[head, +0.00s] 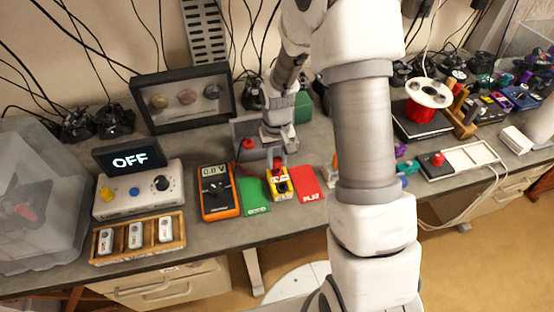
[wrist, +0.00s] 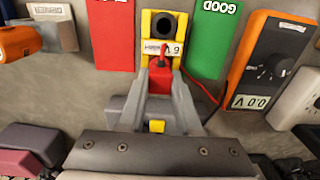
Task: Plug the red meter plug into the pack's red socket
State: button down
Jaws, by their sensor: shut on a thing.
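The yellow battery pack (wrist: 146,30), with a black round socket and a 6 V label, lies on the bench between two cards; it also shows in the head view (head: 280,195). My gripper (wrist: 159,95) is shut on the red meter plug (wrist: 159,78), right at one end of the pack. In the head view my gripper (head: 277,158) points down over the pack's back end. The pack's red socket is hidden by the plug and fingers; I cannot tell whether the plug is seated. A red lead runs to the orange meter (head: 217,206), which reads about 0.0 V.
A green GOOD card (head: 254,195) lies left of the pack and a red FLAT card (head: 306,186) right. Further left are a tray of small modules (head: 137,258) and a box with an OFF display (head: 130,161). A grey block with a red knob (head: 248,143) stands behind.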

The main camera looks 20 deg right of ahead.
jog(key=shift+f+b, duration=0.8)
jog(key=shift+b, duration=0.35)
dwell(1.7)
jog(key=c, duration=0.5)
grip_release()
jog(key=shift+r, duration=0.1)
notch_tip(320, 180, up, 17)
jog(key=s+r+t, duration=0.2)
jog(key=s+r, duration=0.1)
jog(key=s, duration=0.3)
jog(key=s+r+t, duration=0.1)
jog(key=s+r, duration=0.3)
jog(key=s, duration=0.3)
jog(key=s+r+t, duration=0.2)
jog(key=s+r, duration=0.1)
jog(key=s, duration=0.4)
jog(key=shift+s+r+t, duration=0.25)
jog(key=shift+r+t, duration=0.05)
